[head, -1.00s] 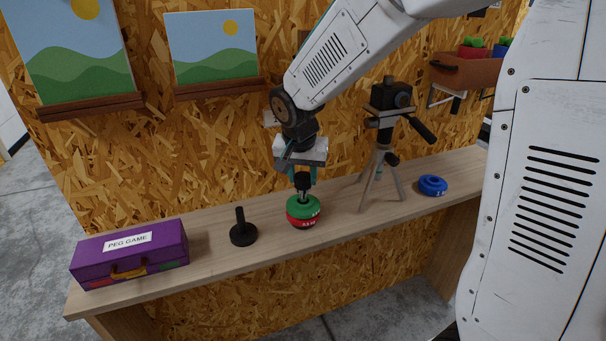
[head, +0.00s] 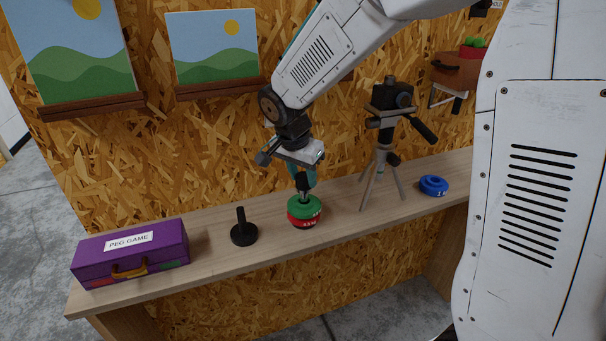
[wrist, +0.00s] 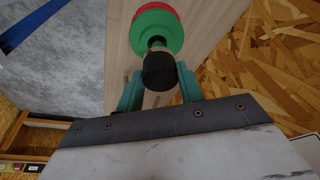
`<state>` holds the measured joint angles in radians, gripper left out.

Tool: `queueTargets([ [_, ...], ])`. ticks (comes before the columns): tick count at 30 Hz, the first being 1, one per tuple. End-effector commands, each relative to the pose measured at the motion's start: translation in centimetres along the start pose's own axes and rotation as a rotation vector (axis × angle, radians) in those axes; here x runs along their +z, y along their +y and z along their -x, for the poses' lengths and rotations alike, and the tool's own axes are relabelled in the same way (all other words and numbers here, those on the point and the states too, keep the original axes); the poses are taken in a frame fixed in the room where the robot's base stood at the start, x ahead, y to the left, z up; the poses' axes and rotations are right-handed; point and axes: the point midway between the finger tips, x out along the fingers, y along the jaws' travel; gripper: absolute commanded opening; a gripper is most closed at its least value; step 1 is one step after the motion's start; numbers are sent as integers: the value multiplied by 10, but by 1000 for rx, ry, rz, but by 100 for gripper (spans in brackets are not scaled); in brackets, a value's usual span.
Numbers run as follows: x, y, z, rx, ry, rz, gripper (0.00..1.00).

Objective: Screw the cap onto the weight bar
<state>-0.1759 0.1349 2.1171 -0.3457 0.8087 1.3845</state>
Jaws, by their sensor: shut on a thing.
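The weight bar stands upright on the bench with a green weight (head: 304,205) on top of a red weight (head: 304,222) around it. A short grey length of the bar (head: 304,197) shows above the green weight. My gripper (head: 303,184) is above it, with its teal fingers shut on the black cap (wrist: 159,72). In the wrist view the cap is between the fingers, in line with the bar's top end. I cannot tell how far the cap is threaded on.
A black post on a round base (head: 243,232) stands left of the weights, and a purple PEG GAME case (head: 130,256) further left. A tripod with a camera (head: 385,140) stands close on the right, then a blue weight (head: 433,186). The bench front (head: 270,258) is clear.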

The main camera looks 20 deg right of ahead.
Motion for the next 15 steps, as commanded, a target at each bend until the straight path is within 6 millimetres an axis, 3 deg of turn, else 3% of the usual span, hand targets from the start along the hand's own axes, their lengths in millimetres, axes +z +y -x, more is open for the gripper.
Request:
queueTargets([
  [9, 0, 0, 0, 20, 0, -74, 14],
  [10, 0, 0, 0, 20, 0, -74, 42],
  [12, 0, 0, 0, 20, 0, -73, 62],
  [15, 0, 0, 0, 20, 0, -73, 62],
])
